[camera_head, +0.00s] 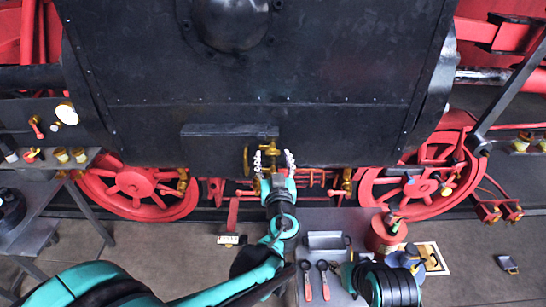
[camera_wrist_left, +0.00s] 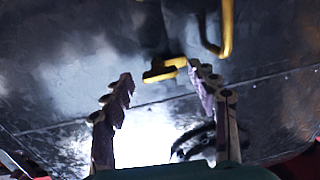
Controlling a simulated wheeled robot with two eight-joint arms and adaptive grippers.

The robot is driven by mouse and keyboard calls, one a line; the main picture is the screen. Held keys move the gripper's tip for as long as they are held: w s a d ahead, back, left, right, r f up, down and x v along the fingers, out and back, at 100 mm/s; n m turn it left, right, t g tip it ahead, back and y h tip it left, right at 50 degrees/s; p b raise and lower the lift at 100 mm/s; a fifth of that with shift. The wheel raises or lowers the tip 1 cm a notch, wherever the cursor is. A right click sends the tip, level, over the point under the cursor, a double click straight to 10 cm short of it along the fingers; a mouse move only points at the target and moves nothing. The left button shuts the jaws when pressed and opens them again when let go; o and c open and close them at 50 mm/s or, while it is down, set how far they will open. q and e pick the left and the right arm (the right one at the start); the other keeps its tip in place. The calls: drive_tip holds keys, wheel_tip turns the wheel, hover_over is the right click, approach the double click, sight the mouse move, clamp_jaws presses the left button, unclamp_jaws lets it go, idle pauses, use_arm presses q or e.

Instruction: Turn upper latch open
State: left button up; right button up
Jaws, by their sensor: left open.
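My left gripper (camera_head: 273,158) is raised in front of the black boiler plate, below its middle, with its two toothed fingers apart. In the left wrist view its fingers (camera_wrist_left: 160,88) are spread with nothing held between them. A brass latch piece (camera_wrist_left: 165,70) shows beyond the fingertips, close to the right one; I cannot tell whether they touch. A bent brass handle (camera_wrist_left: 226,30) rises above it. In the head view brass fittings (camera_head: 262,131) show just above the fingers, and my gripper partly hides them. Which piece is the upper latch is not clear.
Red wheels (camera_head: 136,188) stand at both sides below the boiler plate (camera_head: 130,80). A red canister (camera_head: 384,235), a metal tray (camera_head: 326,240) and red-handled tools (camera_head: 323,280) lie at the lower right. A grey bench (camera_head: 30,210) stands at the left. Parts of my right arm show near the tools.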

use_arm(q)
drive_tip(key=shift+w, duration=0.1)
drive_tip(key=c, duration=1.2)
drive_tip(key=shift+o, duration=0.2)
drive_tip(key=m+b, duration=0.3)
drive_tip(key=m, duration=0.6)
drive_tip(key=m+t+h+b, duration=0.1)
drive_tip(key=m+b, duration=0.3)
drive_tip(key=m, duration=0.5)
drive_tip(key=shift+a+f+m+h, duration=0.1)
drive_tip(key=shift+f+m+h, duration=0.05)
drive_tip(key=shift+m+h, duration=0.15)
drive_tip(key=shift+m, duration=0.3)
